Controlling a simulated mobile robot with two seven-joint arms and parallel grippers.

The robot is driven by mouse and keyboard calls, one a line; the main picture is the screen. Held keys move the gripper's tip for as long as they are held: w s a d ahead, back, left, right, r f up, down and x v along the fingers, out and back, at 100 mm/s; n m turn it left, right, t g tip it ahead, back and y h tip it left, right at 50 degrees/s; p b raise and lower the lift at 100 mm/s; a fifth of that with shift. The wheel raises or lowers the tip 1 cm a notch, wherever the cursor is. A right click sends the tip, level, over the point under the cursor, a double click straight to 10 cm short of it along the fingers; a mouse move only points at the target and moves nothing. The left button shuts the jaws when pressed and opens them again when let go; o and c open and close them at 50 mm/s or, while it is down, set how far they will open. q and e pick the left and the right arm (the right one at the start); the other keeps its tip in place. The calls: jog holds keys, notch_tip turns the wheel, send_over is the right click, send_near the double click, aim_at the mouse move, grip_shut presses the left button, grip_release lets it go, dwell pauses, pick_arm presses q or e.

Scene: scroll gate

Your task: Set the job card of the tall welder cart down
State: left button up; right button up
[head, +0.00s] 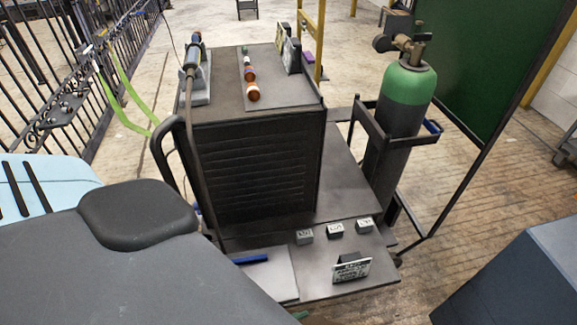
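The tall welder cart (255,165) is a dark cabinet with a louvred front and a low deck. I cannot read the print, so I cannot tell which is the job card. Neither of my grippers shows in the head view.
A green-topped gas cylinder (408,90) stands in a rack on the deck's right. A torch (193,60) rests on the cart top. Three small grey blocks (335,229) and a plate with a blue bar (250,259) lie on the deck. A black iron gate (130,40) stands left.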

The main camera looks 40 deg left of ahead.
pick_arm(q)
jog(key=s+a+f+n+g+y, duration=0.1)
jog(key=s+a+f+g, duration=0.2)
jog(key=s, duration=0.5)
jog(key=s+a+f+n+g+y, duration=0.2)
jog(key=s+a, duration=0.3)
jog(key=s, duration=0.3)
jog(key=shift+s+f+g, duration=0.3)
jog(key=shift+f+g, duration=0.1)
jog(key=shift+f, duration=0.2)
